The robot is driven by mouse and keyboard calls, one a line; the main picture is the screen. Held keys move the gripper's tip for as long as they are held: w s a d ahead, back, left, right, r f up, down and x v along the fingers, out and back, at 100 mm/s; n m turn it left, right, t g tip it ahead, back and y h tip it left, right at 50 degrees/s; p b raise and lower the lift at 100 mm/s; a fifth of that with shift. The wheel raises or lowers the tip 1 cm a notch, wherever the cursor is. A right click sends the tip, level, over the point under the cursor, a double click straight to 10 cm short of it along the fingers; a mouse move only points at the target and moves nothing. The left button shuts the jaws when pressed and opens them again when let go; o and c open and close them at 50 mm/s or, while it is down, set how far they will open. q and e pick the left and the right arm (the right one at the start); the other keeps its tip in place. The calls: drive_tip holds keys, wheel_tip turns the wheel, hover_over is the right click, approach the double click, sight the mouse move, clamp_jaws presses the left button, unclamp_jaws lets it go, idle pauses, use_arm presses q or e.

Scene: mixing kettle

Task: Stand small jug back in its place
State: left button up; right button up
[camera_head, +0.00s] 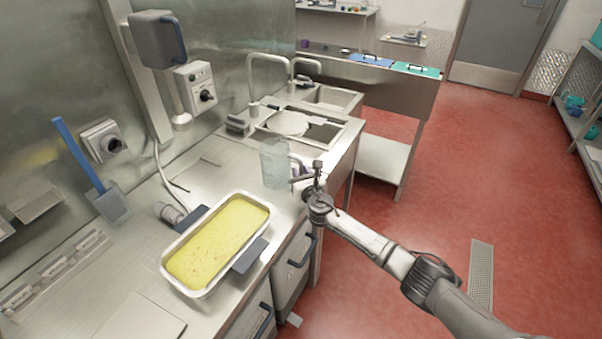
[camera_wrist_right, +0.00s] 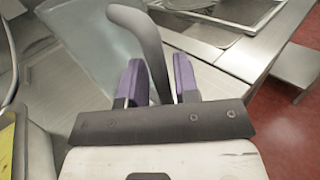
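The small jug (camera_head: 275,163) is a clear, see-through vessel with a dark grey handle. In the head view it is roughly upright over the counter, near the front edge before the sink. I cannot tell whether its base touches the counter. My right gripper (camera_head: 299,172) is at its right side. In the right wrist view the purple fingers (camera_wrist_right: 158,80) stand close on either side of the dark handle (camera_wrist_right: 150,45), shut on it; the clear jug wall (camera_wrist_right: 90,40) lies beyond. My left gripper is not in view.
A tray of yellow food (camera_head: 166,272) stands on the counter (camera_head: 110,280) to the left. Behind the jug are the sink (camera_head: 335,98) with taps (camera_head: 252,70). A blue-handled scraper (camera_head: 85,160) leans at the wall. Red floor (camera_head: 400,230) is free to the right.

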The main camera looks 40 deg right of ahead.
drive_tip(key=shift+o, duration=0.9)
drive_tip(key=shift+r, duration=0.1)
